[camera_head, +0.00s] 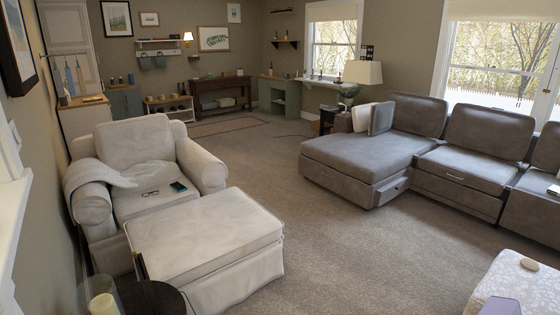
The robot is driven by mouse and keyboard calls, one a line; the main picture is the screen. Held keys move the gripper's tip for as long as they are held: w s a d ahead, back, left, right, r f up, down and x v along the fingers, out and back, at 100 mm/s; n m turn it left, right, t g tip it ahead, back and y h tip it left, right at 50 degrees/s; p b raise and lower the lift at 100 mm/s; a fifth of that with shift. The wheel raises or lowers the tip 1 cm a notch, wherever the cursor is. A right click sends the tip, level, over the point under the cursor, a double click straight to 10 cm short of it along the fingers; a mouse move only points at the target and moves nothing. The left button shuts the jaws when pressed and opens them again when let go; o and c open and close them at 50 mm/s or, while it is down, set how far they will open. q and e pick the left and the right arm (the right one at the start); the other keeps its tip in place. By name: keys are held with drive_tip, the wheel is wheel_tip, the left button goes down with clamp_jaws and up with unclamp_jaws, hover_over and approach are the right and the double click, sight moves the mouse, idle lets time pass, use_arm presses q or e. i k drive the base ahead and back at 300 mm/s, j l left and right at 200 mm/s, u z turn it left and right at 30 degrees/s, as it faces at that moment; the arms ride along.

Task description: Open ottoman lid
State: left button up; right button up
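A cream fabric ottoman (205,240) stands in front of the cream armchair, at the lower left of the head view. Its flat, piped top (200,232) lies level on the body and looks closed. The ottoman's near left side is partly hidden by dark items at the bottom edge. Neither of my grippers can be made out in the view.
A cream armchair (140,150) with a throw, glasses and a phone stands behind the ottoman. A candle (103,304) is at the bottom left. A patterned pale piece (520,280) is at the lower right. A grey sectional (380,155) stands right. Carpet (350,255) between is clear.

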sight(180, 245)
drive_tip(key=i+z, duration=0.15)
drive_tip(key=i, duration=0.65)
drive_tip(key=i+j+z, duration=0.15)
drive_tip(key=i, duration=0.7)
drive_tip(key=i+l+u, duration=0.2)
drive_tip(key=i, duration=0.25)
drive_tip(key=i+l+u, duration=0.2)
drive_tip(key=i, duration=0.2)
drive_tip(key=i+l+u, duration=0.2)
drive_tip(key=i, duration=0.2)
drive_tip(key=i+l+u, duration=0.3)
drive_tip(key=l+u, duration=0.3)
drive_tip(key=i+l+u, duration=0.25)
drive_tip(key=l+u, duration=0.4)
drive_tip(key=l, duration=0.35)
drive_tip(key=l+u, duration=0.35)
drive_tip(key=l, duration=0.45)
drive_tip(key=k+l+u, duration=0.1)
drive_tip(key=l+u, duration=0.3)
drive_tip(key=l, duration=0.35)
drive_tip(key=i+l+u, duration=0.1)
drive_tip(key=l, duration=0.25)
drive_tip(key=i+l+u, duration=0.1)
drive_tip(key=l, duration=0.25)
drive_tip(key=i+l+u, duration=0.1)
drive_tip(key=l, duration=0.3)
drive_tip(key=i+l+u, duration=0.35)
drive_tip(key=l, duration=0.3)
drive_tip(key=i+l+u, duration=0.15)
drive_tip(key=l, duration=0.2)
